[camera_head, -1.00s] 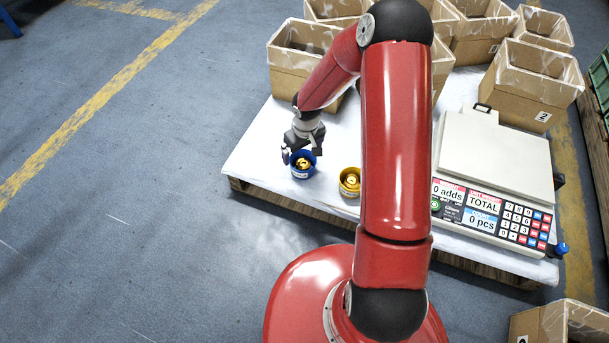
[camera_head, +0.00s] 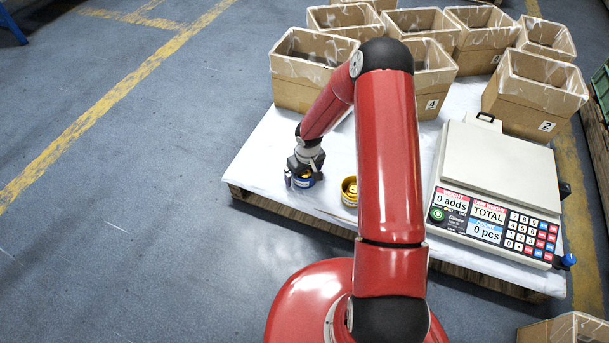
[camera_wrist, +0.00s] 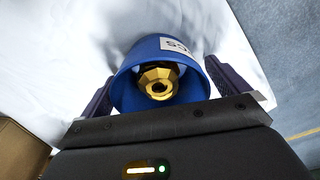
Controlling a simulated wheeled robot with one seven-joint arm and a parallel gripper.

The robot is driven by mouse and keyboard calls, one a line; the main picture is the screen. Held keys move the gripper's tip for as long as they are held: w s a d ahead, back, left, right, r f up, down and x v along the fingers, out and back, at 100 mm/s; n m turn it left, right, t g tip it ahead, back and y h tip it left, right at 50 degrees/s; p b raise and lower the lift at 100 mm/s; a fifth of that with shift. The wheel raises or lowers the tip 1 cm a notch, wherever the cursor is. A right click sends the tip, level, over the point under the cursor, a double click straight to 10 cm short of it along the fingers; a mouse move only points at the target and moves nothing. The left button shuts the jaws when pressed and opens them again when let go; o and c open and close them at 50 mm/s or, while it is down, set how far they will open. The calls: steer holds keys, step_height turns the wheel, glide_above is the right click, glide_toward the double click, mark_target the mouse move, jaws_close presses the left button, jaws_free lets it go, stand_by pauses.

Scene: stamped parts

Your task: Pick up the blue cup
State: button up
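The blue cup (camera_head: 304,183) stands upright near the left front edge of the white-topped pallet, partly hidden by my gripper (camera_head: 303,172). In the wrist view the blue cup (camera_wrist: 142,55) has a white label and golden metal parts (camera_wrist: 158,82) inside. My gripper's fingers (camera_wrist: 160,72) are spread on either side of the cup, very close to its walls. The gripper looks open around the cup, with no clear grip on it.
A yellow cup (camera_head: 349,193) with golden contents stands just right of the blue cup. A counting scale (camera_head: 495,165) showing "0 pcs" fills the pallet's right part. Several lined cardboard boxes (camera_head: 297,92) stand behind. The pallet's front left edge is close to the cup.

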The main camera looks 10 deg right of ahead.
steer(key=c, duration=1.1)
steer(key=shift+r, duration=0.1)
